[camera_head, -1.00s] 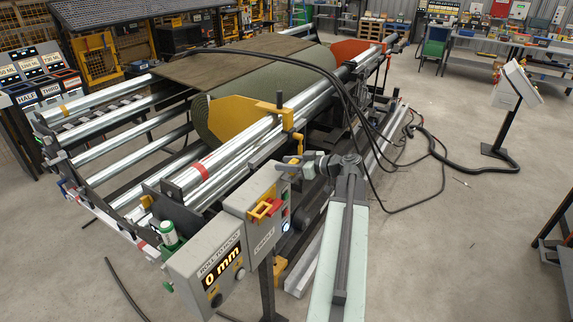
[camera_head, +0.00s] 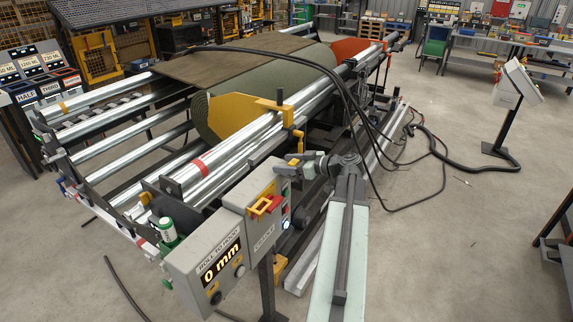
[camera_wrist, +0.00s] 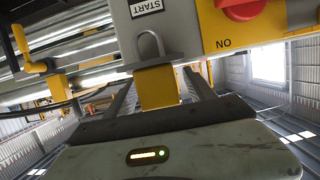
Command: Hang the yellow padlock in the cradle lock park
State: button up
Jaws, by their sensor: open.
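In the wrist view the yellow padlock (camera_wrist: 158,88) is upright between the two dark fingers of my open gripper (camera_wrist: 160,92), with a gap showing on each side. Its grey shackle (camera_wrist: 150,45) stands above a grey plate (camera_wrist: 158,66), which crosses in front of the padlock's top. I cannot tell how the shackle and plate meet. In the head view my gripper (camera_head: 284,169) is at the upper right of the grey CRADLE box (camera_head: 258,222). The padlock is too small there to tell for sure.
The box carries a red knob (camera_wrist: 243,8) on a yellow plate, right of the padlock. Metal rollers (camera_head: 225,160) and a turf roll (camera_head: 265,85) lie behind. Black hoses (camera_head: 345,95) run over the machine.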

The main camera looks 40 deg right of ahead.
aim_at(297, 164)
jog(key=p+v, duration=0.2)
jog(key=v, duration=0.5)
jog(key=shift+s+r, duration=0.1)
jog(key=shift+r, duration=0.05)
jog(key=shift+s, duration=0.25)
